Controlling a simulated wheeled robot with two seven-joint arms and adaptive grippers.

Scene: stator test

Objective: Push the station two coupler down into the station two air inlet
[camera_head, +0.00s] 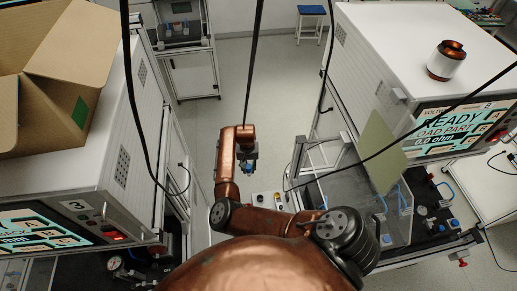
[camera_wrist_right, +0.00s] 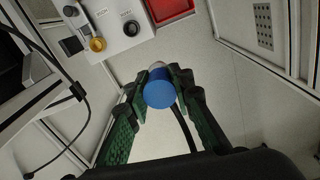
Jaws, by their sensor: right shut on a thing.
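My right gripper (camera_head: 248,168) hangs in the aisle between two test stations in the head view. In the right wrist view its green-padded fingers (camera_wrist_right: 159,95) are shut on a blue round coupler (camera_wrist_right: 160,93) with a pale metal end. A dark hose (camera_wrist_right: 183,128) shows behind the coupler. A little blue (camera_head: 249,172) shows at the gripper in the head view. The right station (camera_head: 376,50) has a screen reading READY, LOAD PART (camera_head: 447,128). I cannot pick out the station two air inlet in either view. My left gripper is not in view.
A white control box (camera_wrist_right: 115,24) with a black knob and a yellow knob, and a red tray (camera_wrist_right: 172,10), are at the top of the wrist view. Black cables (camera_head: 256,50) hang around the arm. A cardboard box (camera_head: 55,75) sits on the left station, marked 3.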

